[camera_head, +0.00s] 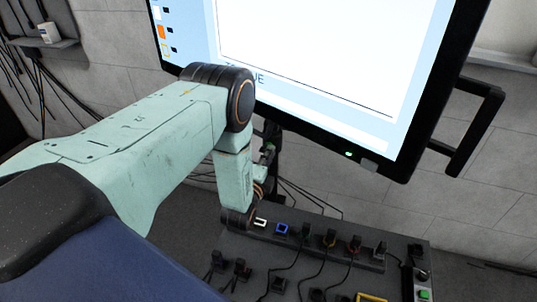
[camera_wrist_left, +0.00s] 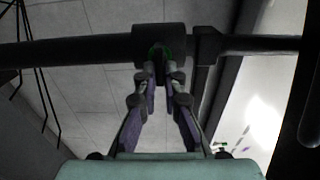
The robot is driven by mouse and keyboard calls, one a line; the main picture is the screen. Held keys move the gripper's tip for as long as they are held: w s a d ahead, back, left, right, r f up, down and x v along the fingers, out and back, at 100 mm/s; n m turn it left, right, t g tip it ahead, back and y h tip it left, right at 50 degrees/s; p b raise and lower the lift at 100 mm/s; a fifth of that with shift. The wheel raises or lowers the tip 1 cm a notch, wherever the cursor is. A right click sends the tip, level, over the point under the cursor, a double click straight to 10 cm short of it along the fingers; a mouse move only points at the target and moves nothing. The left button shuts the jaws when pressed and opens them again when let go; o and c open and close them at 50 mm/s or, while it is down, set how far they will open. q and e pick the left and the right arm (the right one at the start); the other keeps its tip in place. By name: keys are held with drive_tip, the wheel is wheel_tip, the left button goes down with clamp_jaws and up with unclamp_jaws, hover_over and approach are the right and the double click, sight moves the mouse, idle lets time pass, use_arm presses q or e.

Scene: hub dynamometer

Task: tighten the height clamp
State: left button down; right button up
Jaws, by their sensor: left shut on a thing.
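My left gripper (camera_head: 265,160) reaches the dark post (camera_head: 275,152) under the large screen, and my arm partly hides it. In the left wrist view its two fingers (camera_wrist_left: 160,74) close on a small dark knob (camera_wrist_left: 160,53) with a faint green tint. The knob sits on a thick black clamp collar (camera_wrist_left: 145,38) around a dark post (camera_wrist_left: 85,49), which runs across that view. The fingertips hide much of the knob, so its angle cannot be read. My right gripper is not in view.
A large screen (camera_head: 310,60) with a black frame and side handle (camera_head: 468,130) hangs over the post. Below is a dark panel (camera_head: 330,262) with several plugs and cables. A grey tiled wall (camera_head: 490,200) stands behind, with a small shelf (camera_head: 48,45) at upper left.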

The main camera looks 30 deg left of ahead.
use_arm(q)
drive_tip(key=shift+w+r, duration=0.15)
drive_tip(key=c, duration=1.6)
unclamp_jaws()
drive_tip(key=shift+o, duration=0.7)
drive_tip(key=v, duration=1.2)
